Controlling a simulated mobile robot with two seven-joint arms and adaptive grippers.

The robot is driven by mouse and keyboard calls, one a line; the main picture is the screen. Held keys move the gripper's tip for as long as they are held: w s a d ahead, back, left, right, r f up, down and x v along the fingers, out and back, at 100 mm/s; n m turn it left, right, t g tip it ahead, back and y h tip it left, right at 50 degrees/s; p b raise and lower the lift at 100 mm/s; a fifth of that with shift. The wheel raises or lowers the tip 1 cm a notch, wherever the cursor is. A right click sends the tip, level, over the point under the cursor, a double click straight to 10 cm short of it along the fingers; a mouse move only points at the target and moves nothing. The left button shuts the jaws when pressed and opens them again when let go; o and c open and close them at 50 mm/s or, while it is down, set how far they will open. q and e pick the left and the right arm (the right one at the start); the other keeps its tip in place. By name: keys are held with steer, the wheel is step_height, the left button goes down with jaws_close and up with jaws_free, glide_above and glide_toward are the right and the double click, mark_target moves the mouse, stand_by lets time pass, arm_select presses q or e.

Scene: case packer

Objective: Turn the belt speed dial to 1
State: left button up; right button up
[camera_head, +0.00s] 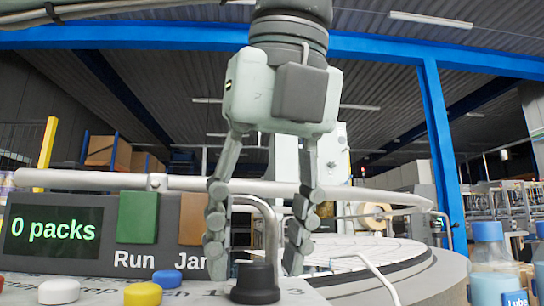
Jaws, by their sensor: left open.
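The likely speed dial is a black knob (255,290) on the grey control panel (205,293) at the bottom middle. Its pointer and setting cannot be read, and the printing around it is partly hidden. My left gripper (254,262) reaches down from the top, open and empty. Its two fingers hang apart on the left and right of the knob in the picture, with the tips near the height of its top. I cannot tell whether they are around it or behind it. My right gripper is not in view.
The display (52,231) reads "0 packs", beside a green Run lamp (138,217). White (59,291), yellow (142,294) and blue (166,279) buttons lie left of the knob. A round conveyor table (440,283) and blue-capped bottles (488,270) stand right.

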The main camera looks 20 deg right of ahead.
arm_select(q)
steer(key=v, duration=1.1)
steer(key=shift+s+r, duration=0.25)
steer(key=shift+r, duration=0.1)
